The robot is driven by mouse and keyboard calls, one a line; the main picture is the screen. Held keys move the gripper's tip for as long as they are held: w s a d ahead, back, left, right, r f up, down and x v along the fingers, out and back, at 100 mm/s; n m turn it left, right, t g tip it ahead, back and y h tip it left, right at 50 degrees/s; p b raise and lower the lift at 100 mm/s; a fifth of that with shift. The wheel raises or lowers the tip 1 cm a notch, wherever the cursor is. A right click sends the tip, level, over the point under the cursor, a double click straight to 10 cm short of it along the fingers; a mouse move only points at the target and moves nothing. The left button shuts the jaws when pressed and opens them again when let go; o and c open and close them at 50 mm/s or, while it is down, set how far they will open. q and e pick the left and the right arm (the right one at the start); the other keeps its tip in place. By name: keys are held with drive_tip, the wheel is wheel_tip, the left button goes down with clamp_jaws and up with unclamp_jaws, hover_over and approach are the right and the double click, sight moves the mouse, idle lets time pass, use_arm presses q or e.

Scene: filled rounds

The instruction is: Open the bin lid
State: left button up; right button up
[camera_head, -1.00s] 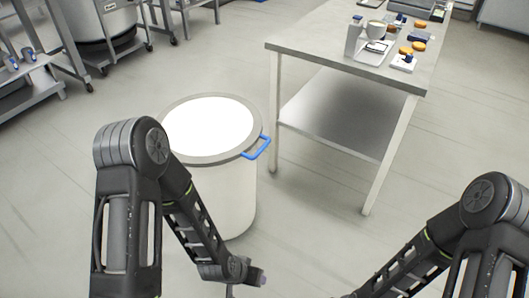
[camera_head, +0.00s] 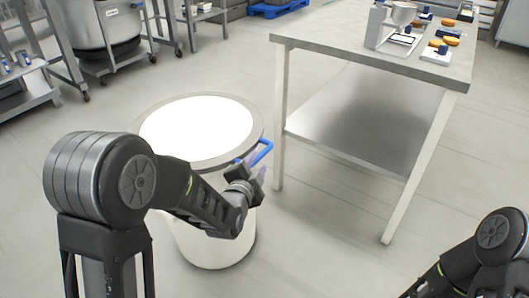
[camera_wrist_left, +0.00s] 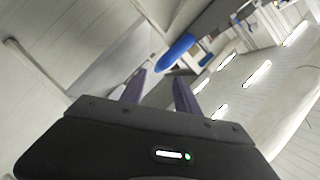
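The white bin (camera_head: 212,238) stands on the floor left of the table. Its round lid (camera_head: 198,122), white with a grey rim, lies flat on top. A blue handle (camera_head: 262,152) sticks out from the rim on the right side. My left gripper (camera_head: 258,172) is at the bin's right edge, just below the handle. In the left wrist view the two purple fingers of my left gripper (camera_wrist_left: 158,90) are spread apart with nothing between them, and the blue handle (camera_wrist_left: 175,52) is just beyond their tips. My right gripper is out of the head view.
A steel table (camera_head: 350,52) stands right of the bin, its leg close to the handle. A scale with a bowl (camera_head: 392,30) and several orange items (camera_head: 452,40) are on it. The floor in front is clear.

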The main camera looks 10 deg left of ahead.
sight(262, 156)
use_arm(q)
drive_tip(key=shift+b+x, duration=0.85)
drive_tip(key=shift+x, duration=3.05)
drive_tip(key=shift+f, duration=0.1)
drive_tip(key=shift+c, duration=0.2)
clamp_jaws()
